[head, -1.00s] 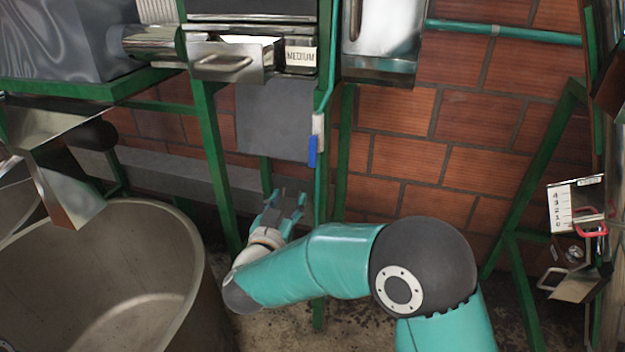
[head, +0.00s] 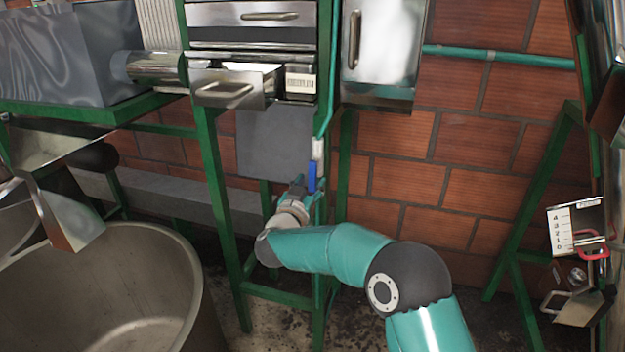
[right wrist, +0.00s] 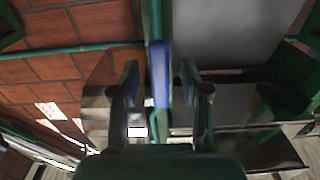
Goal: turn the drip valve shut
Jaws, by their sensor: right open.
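The drip valve is on a thin green pipe (head: 327,100) that runs down the front of the green frame. Its blue handle (head: 312,177) hangs downward, in line with the pipe, below a pale valve body (head: 318,148). My right gripper (head: 308,189) is open at the handle's lower end and partly hidden by its own wrist. In the right wrist view, the blue handle (right wrist: 159,75) lies between the two spread fingers of the gripper (right wrist: 160,80), with gaps visible on both sides. My left gripper is not in view.
A large metal vat (head: 115,285) stands at the lower left. Green frame legs (head: 217,190) flank the pipe, with a grey panel (head: 273,140) behind it. A metal box (head: 383,50) hangs above right. A brick wall (head: 400,150) stands behind.

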